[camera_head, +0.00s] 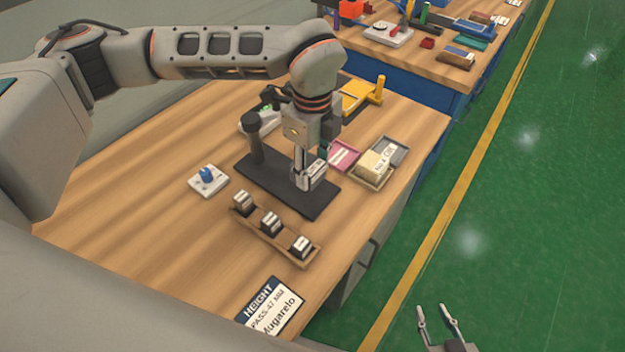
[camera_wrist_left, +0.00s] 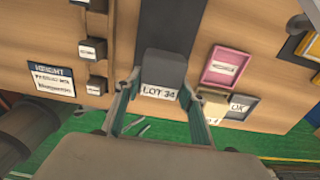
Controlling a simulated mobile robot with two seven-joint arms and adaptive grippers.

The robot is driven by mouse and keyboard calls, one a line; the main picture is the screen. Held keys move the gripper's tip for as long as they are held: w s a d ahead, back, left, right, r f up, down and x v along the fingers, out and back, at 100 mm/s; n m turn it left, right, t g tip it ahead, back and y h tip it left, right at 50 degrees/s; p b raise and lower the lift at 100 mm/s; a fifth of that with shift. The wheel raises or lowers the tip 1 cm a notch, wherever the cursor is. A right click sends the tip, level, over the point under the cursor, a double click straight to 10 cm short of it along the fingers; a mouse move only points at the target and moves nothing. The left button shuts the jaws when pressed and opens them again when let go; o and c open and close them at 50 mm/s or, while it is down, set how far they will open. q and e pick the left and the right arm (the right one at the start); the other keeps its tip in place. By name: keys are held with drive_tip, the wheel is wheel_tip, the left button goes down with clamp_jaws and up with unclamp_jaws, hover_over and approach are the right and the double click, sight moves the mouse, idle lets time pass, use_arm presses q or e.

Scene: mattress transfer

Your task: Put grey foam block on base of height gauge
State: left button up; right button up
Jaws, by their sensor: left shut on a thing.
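My left gripper (camera_head: 308,184) is shut on the grey foam block (camera_head: 314,174), which carries a white label reading LOT 34. In the left wrist view the block (camera_wrist_left: 164,72) is between the two fingers (camera_wrist_left: 160,106). The block is over the right part of the dark, flat base (camera_head: 262,185) of the height gauge. I cannot tell whether its underside touches the base. The gauge's dark post (camera_head: 254,140) stands at the base's far left end. My right gripper (camera_head: 433,312) is open and empty over the green floor, off the table.
A wooden rack (camera_head: 284,246) with three dark labelled blocks lies in front of the base. A white device with a blue knob (camera_head: 207,176) is left. Right of the base are a pink tray (camera_head: 343,154), a tan tray (camera_head: 371,183) holding a block, and a grey tray (camera_head: 397,147).

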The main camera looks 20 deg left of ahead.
sight(312, 182)
use_arm(q)
drive_tip(key=shift+f, duration=2.3)
drive_tip(key=shift+f, duration=0.1)
drive_tip(key=o, duration=1)
wheel_tip(312, 182, up, 12)
drive_tip(key=shift+r, duration=0.15)
drive_tip(key=shift+s+d, duration=0.1)
